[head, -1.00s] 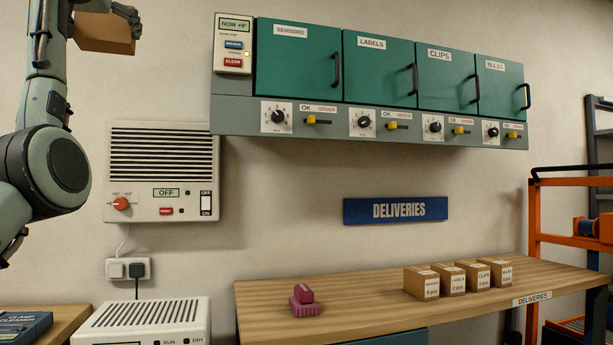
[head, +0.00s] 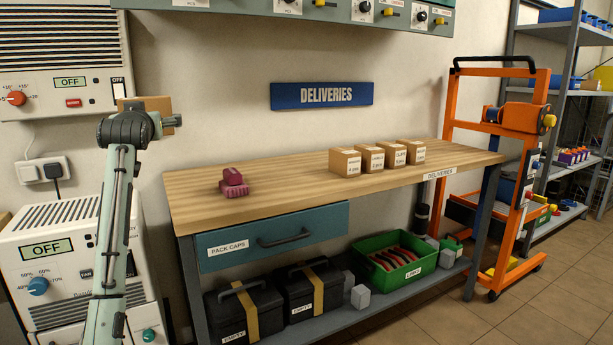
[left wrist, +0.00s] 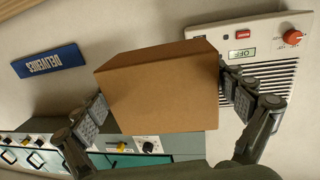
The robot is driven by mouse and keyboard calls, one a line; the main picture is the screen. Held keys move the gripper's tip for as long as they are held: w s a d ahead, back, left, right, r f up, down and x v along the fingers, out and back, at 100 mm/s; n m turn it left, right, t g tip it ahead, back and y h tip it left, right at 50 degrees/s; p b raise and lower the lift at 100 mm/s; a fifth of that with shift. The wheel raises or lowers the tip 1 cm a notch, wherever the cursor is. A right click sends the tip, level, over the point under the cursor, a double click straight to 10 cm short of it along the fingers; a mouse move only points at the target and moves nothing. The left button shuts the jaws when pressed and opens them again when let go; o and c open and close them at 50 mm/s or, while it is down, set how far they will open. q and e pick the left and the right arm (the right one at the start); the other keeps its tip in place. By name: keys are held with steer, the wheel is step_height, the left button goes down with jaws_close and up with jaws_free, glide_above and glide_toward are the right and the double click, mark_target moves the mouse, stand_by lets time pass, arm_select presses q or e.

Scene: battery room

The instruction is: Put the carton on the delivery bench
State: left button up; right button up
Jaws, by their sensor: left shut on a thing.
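The carton, a plain brown box, (head: 150,103) is held up in front of the wall, left of the delivery bench and higher than its top in the head view. My left gripper (head: 168,122) is shut on it and hides much of it there. In the left wrist view the carton (left wrist: 160,85) sits between the two fingers, with its plain sides showing. The delivery bench (head: 275,185) has a wooden top and a DELIVERIES label on its front edge. My right gripper is not in view.
Several small labelled boxes (head: 345,162) stand in a row on the bench's right half. A pink-purple object (head: 233,183) sits on the left half. Bare wood lies between them. A wall heater (head: 60,60) and a white machine (head: 55,260) are at left; an orange lift (head: 515,120) is at right.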

arm_select(q)
steer(key=s+d+f+m+h, duration=0.1)
steer(key=s+d+f, duration=0.3)
steer(key=f, duration=0.4)
steer(key=s+d+f+m+h, duration=0.15)
steer(key=s+d+f, duration=0.25)
steer(key=f, duration=0.4)
steer(key=s+d+f+h, duration=0.1)
steer(key=s+d+f, duration=0.3)
steer(key=f, duration=0.4)
steer(key=s+d+f+h, duration=0.1)
steer(key=s+d+f, duration=0.2)
steer(key=s, duration=0.6)
steer(key=s+d+f+m+t+h, duration=0.1)
steer(key=s+f, duration=0.4)
steer(key=s, duration=0.5)
steer(key=shift+s+d, duration=0.25)
steer(key=shift+d, duration=0.65)
